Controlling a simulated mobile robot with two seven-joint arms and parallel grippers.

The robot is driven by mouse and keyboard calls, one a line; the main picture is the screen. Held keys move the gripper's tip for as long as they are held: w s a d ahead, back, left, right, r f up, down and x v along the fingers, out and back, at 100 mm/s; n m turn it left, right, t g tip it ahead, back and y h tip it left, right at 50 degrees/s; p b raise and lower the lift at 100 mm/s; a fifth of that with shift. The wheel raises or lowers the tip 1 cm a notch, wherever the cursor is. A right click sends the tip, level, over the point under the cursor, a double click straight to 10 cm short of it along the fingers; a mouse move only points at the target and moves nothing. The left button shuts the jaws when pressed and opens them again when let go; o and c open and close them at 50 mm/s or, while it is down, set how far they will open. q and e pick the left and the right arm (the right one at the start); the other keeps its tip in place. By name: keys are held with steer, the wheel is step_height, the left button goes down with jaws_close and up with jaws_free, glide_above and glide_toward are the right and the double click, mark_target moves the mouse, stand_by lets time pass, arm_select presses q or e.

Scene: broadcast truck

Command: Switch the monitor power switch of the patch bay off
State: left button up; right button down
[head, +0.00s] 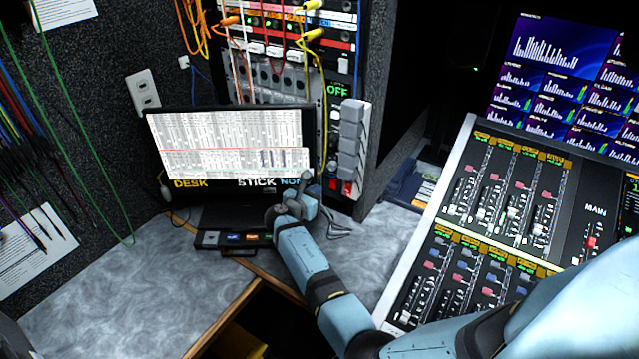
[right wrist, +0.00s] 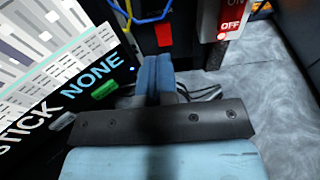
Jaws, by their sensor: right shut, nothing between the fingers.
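The patch bay (head: 290,60) is the rack behind the monitor, with coloured cables plugged in at its top. Low on its right side are small red parts (head: 347,187). In the right wrist view, a red switch plate (right wrist: 222,18) marked ON and OFF sits at the upper right, cut by the frame's top edge; its lever position cannot be told. My right gripper (head: 306,180) is shut and empty, in front of the monitor's lower right corner. Its fingers (right wrist: 153,75) point toward the red block, apart from the plate. My left gripper is not in view.
A monitor (head: 230,143) stands left of my gripper, close to it, with a small black device (head: 232,239) below. Grey boxes (head: 351,140) jut out above the red parts. A mixing console (head: 480,215) fills the right. The grey desk (head: 110,300) is clear at front left.

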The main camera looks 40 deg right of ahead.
steer(key=s+a+r+p, duration=0.2)
steer(key=a+p, duration=0.1)
steer(key=a, duration=0.2)
steer(key=shift+s+r, duration=0.15)
steer(key=shift+r, duration=0.15)
